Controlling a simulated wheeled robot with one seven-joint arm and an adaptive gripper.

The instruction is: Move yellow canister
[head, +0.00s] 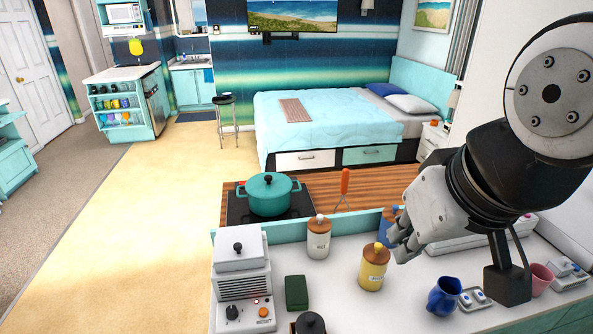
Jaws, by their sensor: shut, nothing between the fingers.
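The yellow canister (373,272) stands upright on the white counter, with a brown lid, a yellow knob and a label on its front. My gripper (392,246) is just to the right of the canister's top in the picture, with its fingers together and nothing held. Whether the fingers touch the lid, I cannot tell. My gripper and arm cover part of a blue canister (385,226) behind.
A white canister (318,241) stands left of the yellow one. A dark green box (296,293), a grey appliance (242,280) and a dark-lidded item (310,323) are further left. A blue mug (443,297) stands right. A teal pot (268,196) sits on the stove beyond.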

